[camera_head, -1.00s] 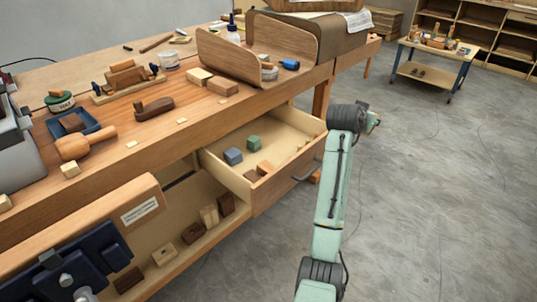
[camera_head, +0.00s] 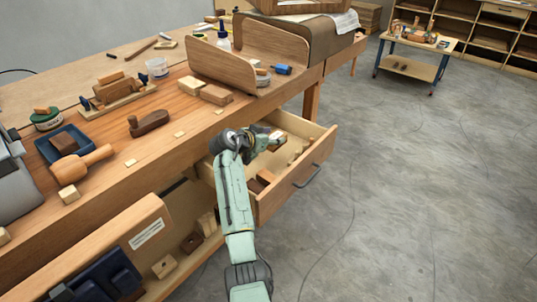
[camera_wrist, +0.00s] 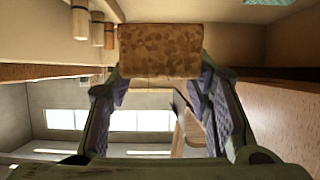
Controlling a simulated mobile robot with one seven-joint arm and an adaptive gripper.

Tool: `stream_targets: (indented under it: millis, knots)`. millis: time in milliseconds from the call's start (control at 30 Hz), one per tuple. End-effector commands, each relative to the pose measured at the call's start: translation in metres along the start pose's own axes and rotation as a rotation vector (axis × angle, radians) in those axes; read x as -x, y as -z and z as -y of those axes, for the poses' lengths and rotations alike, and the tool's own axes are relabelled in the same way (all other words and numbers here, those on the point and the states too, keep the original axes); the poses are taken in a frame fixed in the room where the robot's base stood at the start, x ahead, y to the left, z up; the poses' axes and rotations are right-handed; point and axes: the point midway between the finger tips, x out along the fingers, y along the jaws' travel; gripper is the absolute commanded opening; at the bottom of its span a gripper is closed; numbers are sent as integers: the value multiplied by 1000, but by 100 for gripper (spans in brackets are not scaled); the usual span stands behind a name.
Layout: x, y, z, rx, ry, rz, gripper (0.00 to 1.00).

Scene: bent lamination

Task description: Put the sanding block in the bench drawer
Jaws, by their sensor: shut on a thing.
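My gripper (camera_head: 268,141) is over the open bench drawer (camera_head: 318,158) in the head view, near the drawer's bench side. It is shut on a speckled brown, cork-like block, the sanding block (camera_wrist: 160,50), which shows clearly between the fingers in the wrist view. In the head view a small tan part of it (camera_head: 276,138) shows at the fingertips. I cannot tell its exact height above the drawer floor. Brown blocks (camera_head: 262,178) lie in the front left part of the drawer. My arm hides part of the drawer's inside.
The workbench top (camera_head: 160,170) holds a wooden mallet (camera_head: 80,164), a dark plane-like tool (camera_head: 149,122), light wood blocks (camera_head: 215,95) and a curved wooden piece (camera_head: 222,68). A lower shelf holds small blocks (camera_head: 165,266).

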Motion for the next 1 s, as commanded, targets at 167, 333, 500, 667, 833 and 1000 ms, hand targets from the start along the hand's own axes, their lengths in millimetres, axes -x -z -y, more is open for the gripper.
stream_targets:
  millis: [167, 333, 500, 667, 833, 1000]
  knots:
    - [-11, -21, 0, 2, 0, -1, 18]
    - [-17, -33, 0, 2, 1, -1, 18]
    - [-27, -54, -1, 3, -1, 0, 18]
    - [-30, -60, 0, 0, 2, -2, 18]
    - [-31, -62, 0, 0, 2, -2, 18]
    - [-31, -62, 0, 0, 2, -1, 51]
